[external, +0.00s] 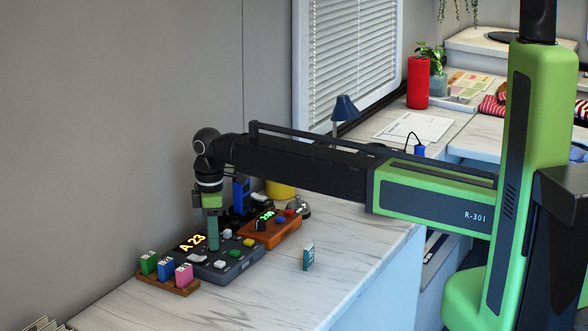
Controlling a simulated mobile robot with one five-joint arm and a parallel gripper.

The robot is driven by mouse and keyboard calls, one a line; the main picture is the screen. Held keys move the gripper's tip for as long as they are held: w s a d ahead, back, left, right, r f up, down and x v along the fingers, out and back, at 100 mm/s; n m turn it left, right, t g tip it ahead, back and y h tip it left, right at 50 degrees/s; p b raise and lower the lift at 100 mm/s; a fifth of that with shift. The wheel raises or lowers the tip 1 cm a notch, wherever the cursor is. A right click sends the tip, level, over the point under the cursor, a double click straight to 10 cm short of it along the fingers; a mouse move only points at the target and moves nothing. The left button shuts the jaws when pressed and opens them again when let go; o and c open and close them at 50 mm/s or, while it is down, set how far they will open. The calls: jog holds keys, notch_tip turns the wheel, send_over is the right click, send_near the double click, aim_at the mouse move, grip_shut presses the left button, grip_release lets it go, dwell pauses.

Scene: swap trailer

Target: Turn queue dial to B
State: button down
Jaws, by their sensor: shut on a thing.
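The dark grey queue console (236,270) stands on the marble-patterned counter at lower left. Its lit display (190,243) reads "A 23". My gripper (213,246) points straight down over the console, just right of the display. Its fingers are shut on the queue dial, which they hide from this side. The dial's pointer and the letter it faces cannot be seen.
A wooden holder with green, blue and pink cartridges (184,276) stands left of the console. An orange-brown box (270,236) with a green display sits behind right. A small teal-and-white card (308,256) stands on the counter at right. The front counter is clear.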

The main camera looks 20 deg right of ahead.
jog(key=m, duration=0.4)
jog(key=shift+m, duration=1.9)
jog(key=c, duration=1.2)
grip_release()
jog(key=shift+o, duration=0.2)
notch_tip(320, 180, up, 18)
jog(key=p, duration=1.7)
jog(key=shift+f, duration=0.25)
